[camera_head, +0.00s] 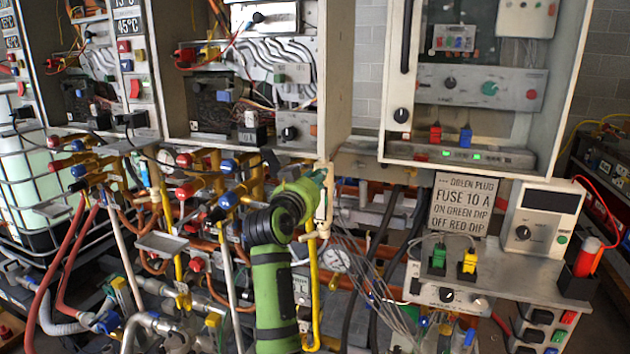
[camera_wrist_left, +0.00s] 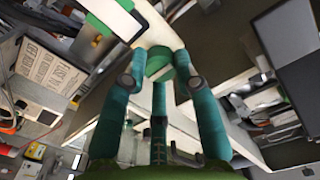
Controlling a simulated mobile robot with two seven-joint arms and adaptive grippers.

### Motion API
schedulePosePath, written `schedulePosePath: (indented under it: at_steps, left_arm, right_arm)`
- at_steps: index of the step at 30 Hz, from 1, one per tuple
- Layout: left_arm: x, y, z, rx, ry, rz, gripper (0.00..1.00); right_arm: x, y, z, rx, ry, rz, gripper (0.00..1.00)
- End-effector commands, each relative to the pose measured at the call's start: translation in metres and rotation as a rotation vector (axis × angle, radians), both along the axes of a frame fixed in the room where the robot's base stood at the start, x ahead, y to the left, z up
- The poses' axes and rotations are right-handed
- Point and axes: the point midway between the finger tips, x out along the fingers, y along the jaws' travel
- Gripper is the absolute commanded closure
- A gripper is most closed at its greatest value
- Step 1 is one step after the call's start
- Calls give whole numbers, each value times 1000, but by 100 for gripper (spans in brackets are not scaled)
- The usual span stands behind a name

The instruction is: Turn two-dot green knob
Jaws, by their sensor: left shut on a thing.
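My green left arm rises from the bottom middle of the head view. Its left gripper (camera_head: 318,190) is at the lower right corner of the middle open cabinet, seen small and partly hidden by the wrist. In the left wrist view the teal fingers (camera_wrist_left: 159,68) are closed around a round green knob (camera_wrist_left: 158,62) against a pale surface. No dots can be made out on it. Another green knob (camera_head: 490,88) sits on the grey panel of the right cabinet, well apart from the gripper; its dots cannot be read. My right gripper is not in view.
Pipes with red and blue valve handles (camera_head: 228,167) crowd the area left of my arm. A sign (camera_head: 462,205) stands behind green and yellow plugs on a metal box at right. Loose wires and a pressure gauge (camera_head: 336,261) lie close right of the arm.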

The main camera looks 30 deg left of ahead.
Motion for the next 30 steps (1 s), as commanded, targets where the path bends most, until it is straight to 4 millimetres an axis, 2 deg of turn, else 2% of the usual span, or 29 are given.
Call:
schedulePosePath:
  at_steps: [8,30]
  left_arm:
    - [0,0,4,-78,-22,0,100]
    - [0,1,6,-601,-153,0,100]
  right_arm:
    - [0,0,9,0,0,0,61]
    - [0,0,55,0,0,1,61]
